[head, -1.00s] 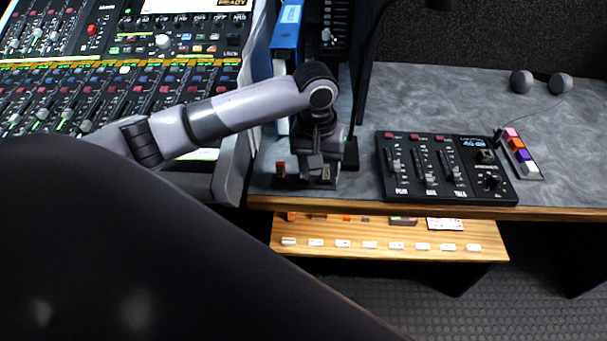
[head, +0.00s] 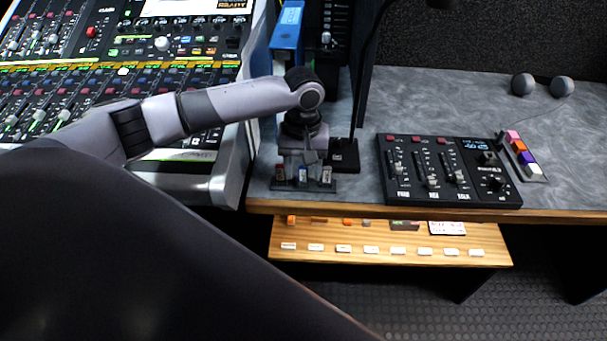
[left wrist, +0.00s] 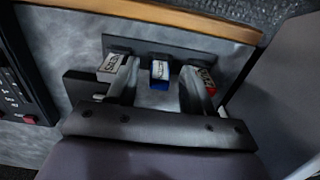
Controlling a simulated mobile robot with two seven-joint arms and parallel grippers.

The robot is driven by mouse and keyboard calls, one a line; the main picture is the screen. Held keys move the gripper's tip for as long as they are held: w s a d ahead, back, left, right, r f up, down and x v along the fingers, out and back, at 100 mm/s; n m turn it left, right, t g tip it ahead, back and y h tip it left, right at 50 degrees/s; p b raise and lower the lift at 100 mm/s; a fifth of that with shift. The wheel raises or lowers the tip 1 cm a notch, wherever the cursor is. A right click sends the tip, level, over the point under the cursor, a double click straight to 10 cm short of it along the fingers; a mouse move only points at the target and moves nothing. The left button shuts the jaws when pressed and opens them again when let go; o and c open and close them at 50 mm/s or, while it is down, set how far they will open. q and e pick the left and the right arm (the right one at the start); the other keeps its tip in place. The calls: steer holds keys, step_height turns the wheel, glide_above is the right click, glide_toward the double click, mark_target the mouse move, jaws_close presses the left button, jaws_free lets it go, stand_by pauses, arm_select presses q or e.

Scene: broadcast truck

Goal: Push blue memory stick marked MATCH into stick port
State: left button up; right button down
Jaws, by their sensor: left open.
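The blue memory stick (head: 303,174) stands between a red stick (head: 279,174) and a grey stick (head: 326,175) in a low black port base (head: 300,187) near the desk's front edge. In the left wrist view the blue stick (left wrist: 159,73) has a white label whose lettering is too small to read surely. The grey stick (left wrist: 109,68) is left of it and the red one (left wrist: 206,82) right. My left gripper (left wrist: 158,92) is open, one finger on either side of the blue stick, with nothing held. Whether the fingers touch it is unclear. My right gripper is not in view.
A black block (head: 344,155) with a thin stalk stands just right of the port base. A fader box (head: 447,170) is further right. A blue binder (head: 287,27) is behind, the mixing console (head: 110,85) left. A wooden shelf (head: 390,255) is below.

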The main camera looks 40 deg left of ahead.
arm_select(q)
jaws_close()
steer(key=shift+r, duration=0.15)
